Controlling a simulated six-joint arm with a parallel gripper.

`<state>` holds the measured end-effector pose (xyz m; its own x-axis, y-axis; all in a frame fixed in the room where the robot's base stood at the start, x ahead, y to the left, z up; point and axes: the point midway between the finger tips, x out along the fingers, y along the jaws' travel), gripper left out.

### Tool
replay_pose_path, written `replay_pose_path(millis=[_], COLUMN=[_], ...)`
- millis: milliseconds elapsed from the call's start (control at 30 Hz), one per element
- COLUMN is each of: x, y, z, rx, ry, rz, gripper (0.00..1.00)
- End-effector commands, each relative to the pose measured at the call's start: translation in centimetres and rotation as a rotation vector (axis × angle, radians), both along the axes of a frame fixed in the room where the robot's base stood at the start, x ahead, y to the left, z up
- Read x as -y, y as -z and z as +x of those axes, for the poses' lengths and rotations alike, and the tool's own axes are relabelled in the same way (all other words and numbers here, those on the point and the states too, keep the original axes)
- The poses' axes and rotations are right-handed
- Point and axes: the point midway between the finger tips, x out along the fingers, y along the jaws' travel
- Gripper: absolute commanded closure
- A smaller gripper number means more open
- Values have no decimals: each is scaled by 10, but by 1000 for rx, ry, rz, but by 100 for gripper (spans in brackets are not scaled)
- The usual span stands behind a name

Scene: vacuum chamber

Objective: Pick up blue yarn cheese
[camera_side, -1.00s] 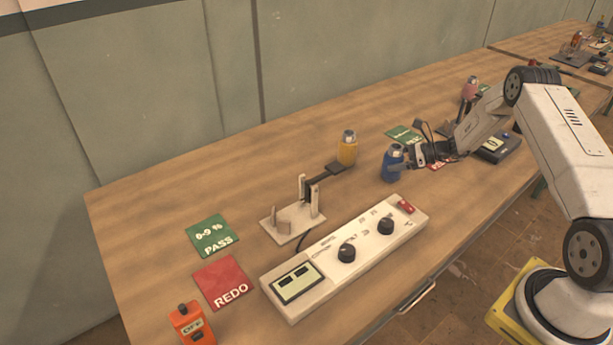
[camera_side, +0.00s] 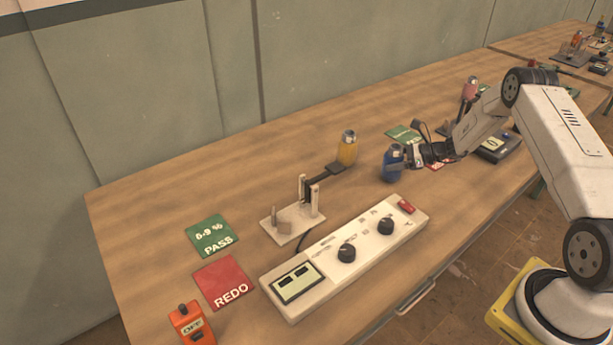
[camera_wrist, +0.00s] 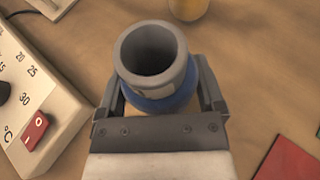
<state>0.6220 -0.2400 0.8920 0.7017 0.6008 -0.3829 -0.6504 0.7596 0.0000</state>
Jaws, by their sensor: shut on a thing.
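The blue yarn cheese (camera_side: 391,167) stands upright on the wooden table behind the right end of the white control panel. It has a blue body and a grey hollow tube at the top. In the wrist view the blue yarn cheese (camera_wrist: 150,62) shows its open tube end at the top middle. My gripper (camera_side: 408,156) reaches it from the right, and in the wrist view my gripper (camera_wrist: 161,100) has one finger on each side of it. The jaws are shut on the blue yarn cheese. The underside of the cheese is hard to see.
The white control panel (camera_side: 320,272) with knobs lies in front. A pink one (camera_side: 469,88) stands behind my arm. Green (camera_side: 212,236) and red (camera_side: 224,283) cards and an orange device (camera_side: 191,325) lie left.

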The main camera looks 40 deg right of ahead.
Motion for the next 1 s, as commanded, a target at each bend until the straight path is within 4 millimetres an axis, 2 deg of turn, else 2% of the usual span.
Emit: replay_pose_path(millis=[367,600,1000], x=[0,0,-14], y=[-10,-34,-80], z=[0,-1,-37], rx=[1,2,2], ry=[0,-1,1], rz=[0,-1,-1], gripper=[77,77,77])
